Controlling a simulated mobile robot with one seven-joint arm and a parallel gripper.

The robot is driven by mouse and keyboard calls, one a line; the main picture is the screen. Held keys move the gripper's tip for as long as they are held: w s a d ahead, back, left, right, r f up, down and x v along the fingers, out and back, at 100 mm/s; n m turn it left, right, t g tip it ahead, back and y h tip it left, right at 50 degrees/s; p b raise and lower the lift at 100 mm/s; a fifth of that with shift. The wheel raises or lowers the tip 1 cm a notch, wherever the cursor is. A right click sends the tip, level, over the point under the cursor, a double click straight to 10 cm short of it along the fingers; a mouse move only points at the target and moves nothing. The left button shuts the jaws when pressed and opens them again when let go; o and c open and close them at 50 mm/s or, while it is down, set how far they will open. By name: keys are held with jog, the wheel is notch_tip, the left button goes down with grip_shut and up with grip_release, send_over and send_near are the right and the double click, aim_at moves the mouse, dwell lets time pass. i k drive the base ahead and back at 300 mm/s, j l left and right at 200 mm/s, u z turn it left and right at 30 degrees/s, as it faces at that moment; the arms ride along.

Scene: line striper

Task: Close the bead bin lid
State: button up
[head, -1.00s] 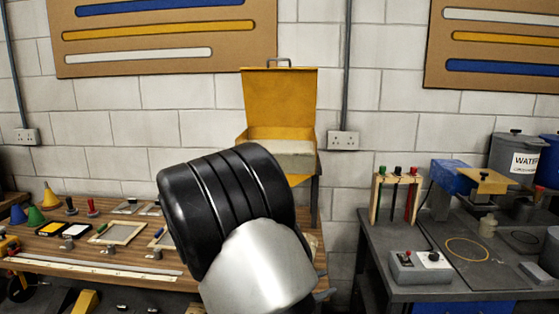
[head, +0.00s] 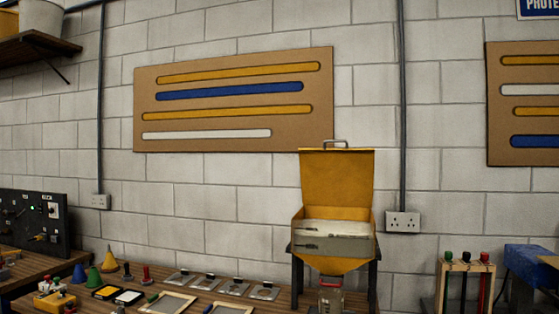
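The bead bin (head: 335,243) is a yellow hopper with a grey front, standing on dark legs at the right end of the wooden bench. Its yellow lid (head: 337,185) stands open, upright at the back, with a grey handle (head: 335,143) on its top edge. White material shows inside the bin. A clear jar with a red rim (head: 330,294) is under the hopper. My gripper is not in view.
The wooden bench (head: 208,293) holds coloured cones (head: 108,261), stamps, small metal plates and framed screens left of the bin. A rack with coloured knobs (head: 466,283) and a blue box (head: 532,272) stand at the right.

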aim_at(334, 177)
jog(key=i+l+z, duration=0.2)
jog(key=i, duration=0.95)
